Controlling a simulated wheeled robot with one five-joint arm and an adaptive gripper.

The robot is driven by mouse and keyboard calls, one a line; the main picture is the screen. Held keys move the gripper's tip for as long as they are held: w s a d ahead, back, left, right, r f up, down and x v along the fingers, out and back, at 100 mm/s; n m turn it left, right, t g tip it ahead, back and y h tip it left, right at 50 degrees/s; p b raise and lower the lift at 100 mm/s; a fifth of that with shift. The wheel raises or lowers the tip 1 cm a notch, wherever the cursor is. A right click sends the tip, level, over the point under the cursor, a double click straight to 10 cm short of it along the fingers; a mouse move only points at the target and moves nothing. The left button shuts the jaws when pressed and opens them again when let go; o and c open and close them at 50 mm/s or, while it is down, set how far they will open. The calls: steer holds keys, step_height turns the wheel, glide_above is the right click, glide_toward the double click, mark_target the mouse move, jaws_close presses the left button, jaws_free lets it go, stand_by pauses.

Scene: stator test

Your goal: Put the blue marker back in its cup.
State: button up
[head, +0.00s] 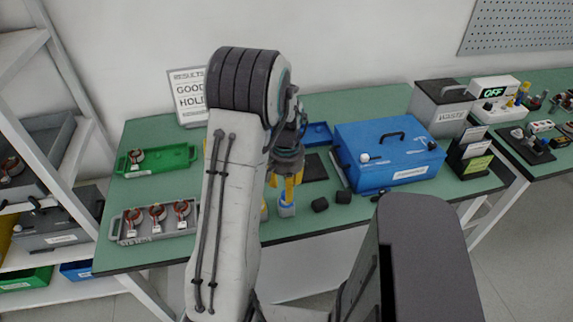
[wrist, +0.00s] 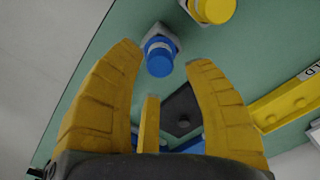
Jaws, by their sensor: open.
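A blue cylinder, which looks like the blue marker (wrist: 160,58), stands in a small grey-white holder (wrist: 174,37) in the wrist view. In the head view the blue marker (head: 287,199) shows just below my gripper, over its pale cup (head: 286,210) near the table's front edge. My gripper (wrist: 165,62) has its yellow fingers apart, one on each side of the blue cylinder in the picture, with nothing held between them. Whether the fingers touch it cannot be told. In the head view my gripper (head: 287,184) partly hides the marker.
A yellow cylinder (wrist: 213,8) stands in a similar holder beside it. A yellow tray (wrist: 290,103) and a dark mat (wrist: 180,108) lie nearby. A blue toolbox (head: 372,146) and small black blocks (head: 320,205) are to the right; a grey tray of stators (head: 128,239) is left.

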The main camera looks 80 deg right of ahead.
step_height(320, 180, up, 9)
steer(key=b, duration=0.5)
steer(key=w+a+r+n+t+h, duration=0.1)
steer(key=w+a+r+n, duration=0.1)
steer(key=w+a+n, duration=0.55)
steer(key=w+a+r+n, duration=0.2)
steer(key=w+a, duration=0.7)
steer(key=w, duration=0.5)
steer(key=a+f+n+t+y, duration=0.1)
steer(key=a+n, duration=1)
steer(key=a, duration=1.2)
steer(key=shift+s+a+f+t+p, duration=0.2)
steer(key=shift+s+f+t+p, duration=0.1)
steer(key=shift+f+t, duration=0.4)
